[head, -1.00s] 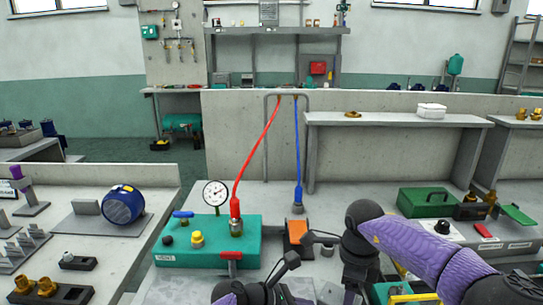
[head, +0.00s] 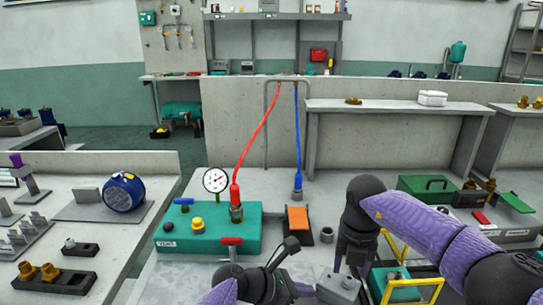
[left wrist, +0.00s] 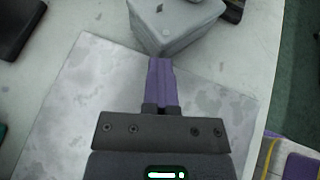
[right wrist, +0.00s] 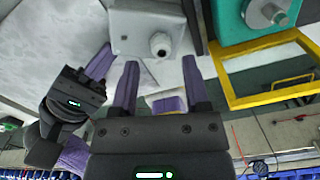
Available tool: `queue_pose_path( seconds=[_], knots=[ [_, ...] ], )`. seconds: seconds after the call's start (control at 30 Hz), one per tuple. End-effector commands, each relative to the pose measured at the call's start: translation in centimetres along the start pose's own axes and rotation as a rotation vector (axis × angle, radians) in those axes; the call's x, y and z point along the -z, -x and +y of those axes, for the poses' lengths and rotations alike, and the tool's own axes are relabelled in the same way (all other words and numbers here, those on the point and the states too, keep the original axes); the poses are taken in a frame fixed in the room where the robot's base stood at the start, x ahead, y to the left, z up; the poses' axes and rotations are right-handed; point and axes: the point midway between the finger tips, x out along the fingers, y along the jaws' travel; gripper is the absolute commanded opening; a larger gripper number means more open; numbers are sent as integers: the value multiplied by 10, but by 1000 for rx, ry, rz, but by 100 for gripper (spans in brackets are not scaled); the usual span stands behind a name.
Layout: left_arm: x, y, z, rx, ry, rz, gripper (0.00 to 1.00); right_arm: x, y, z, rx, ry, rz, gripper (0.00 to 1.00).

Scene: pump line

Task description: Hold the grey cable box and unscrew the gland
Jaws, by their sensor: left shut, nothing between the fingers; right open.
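The grey cable box (head: 338,287) stands on the bench at the bottom centre of the head view. In the right wrist view, the cable box (right wrist: 126,30) shows a pale round gland (right wrist: 160,43) on the face towards my right gripper (right wrist: 157,68). That gripper is open and empty, its fingertips a little short of the gland. My left gripper (left wrist: 160,62) is shut and empty, its fingertips close to the side of the cable box (left wrist: 175,25); I cannot tell whether they touch. In the right wrist view it comes in from the left.
A teal box (right wrist: 235,20) with a yellow frame (right wrist: 265,98) stands just right of the cable box. A teal pump block (head: 207,230) with a gauge (head: 215,180) stands left. An orange-topped block (head: 297,218) and a small grey cup (head: 326,235) lie behind the arms.

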Motion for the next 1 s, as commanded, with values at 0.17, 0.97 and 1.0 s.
queue_pose_path(
  seconds=[0.17,0.97,1.0],
  knots=[
    [0,0,-1,2,0,-1,0,0,0,0,0,-51,0,59],
    [0,0,-1,2,0,-1,0,0,-28,0,1,-48,1,59],
    [0,0,-1,2,0,-1,0,0,-30,0,1,-47,1,59]
  ],
)
